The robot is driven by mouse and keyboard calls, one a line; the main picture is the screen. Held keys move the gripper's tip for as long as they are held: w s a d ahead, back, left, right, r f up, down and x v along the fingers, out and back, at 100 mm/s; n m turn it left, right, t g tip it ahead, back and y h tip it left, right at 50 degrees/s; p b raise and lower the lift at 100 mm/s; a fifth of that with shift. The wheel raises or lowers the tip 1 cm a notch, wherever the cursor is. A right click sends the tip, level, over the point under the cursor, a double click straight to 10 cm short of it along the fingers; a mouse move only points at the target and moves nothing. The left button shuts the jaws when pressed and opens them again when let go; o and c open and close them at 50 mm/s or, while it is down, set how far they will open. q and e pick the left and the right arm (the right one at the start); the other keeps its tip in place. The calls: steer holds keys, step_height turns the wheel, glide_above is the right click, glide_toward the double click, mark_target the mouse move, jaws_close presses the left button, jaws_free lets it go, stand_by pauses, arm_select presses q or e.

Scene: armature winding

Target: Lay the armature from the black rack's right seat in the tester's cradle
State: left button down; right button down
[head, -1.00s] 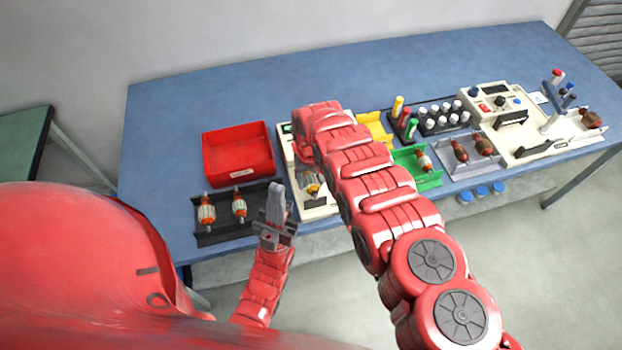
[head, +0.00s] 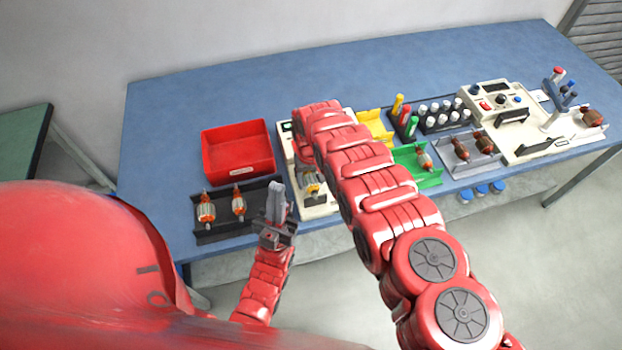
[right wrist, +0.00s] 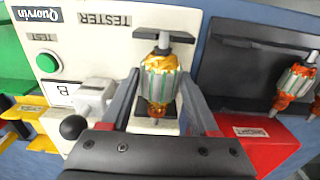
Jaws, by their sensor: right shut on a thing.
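The armature (right wrist: 158,84), with copper windings and a pale ribbed core, lies between the two fingers of my right gripper (right wrist: 162,76) in the right wrist view. The gripper is shut on it over the black cradle (right wrist: 163,36) of the cream tester (right wrist: 100,45). I cannot tell whether the shaft rests on the supports. In the head view my right arm hides the gripper and part of the tester (head: 318,208); the armature (head: 311,187) shows beside the arm. The black rack (head: 215,234) holds two armatures. My left gripper (head: 276,202) is raised by the rack's right end; its finger gap is unclear.
A red bin (head: 237,150) stands behind the rack. Right of the tester are a yellow holder (head: 375,125), a green tray (head: 428,180) and a grey tray (head: 470,170) with armatures. A white tester-like unit (head: 497,100) stands farther right. The table's back left is clear.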

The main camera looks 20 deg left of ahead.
steer(key=shift+f, duration=0.2)
stand_by(0.4)
steer(key=shift+c, duration=0.3)
jaws_free()
steer(key=shift+r, duration=0.1)
step_height(320, 180, up, 8)
steer(key=b, duration=0.3)
step_height(320, 180, up, 9)
steer(key=p, duration=0.6)
steer(key=shift+r, duration=0.15)
steer(key=shift+a, duration=0.1)
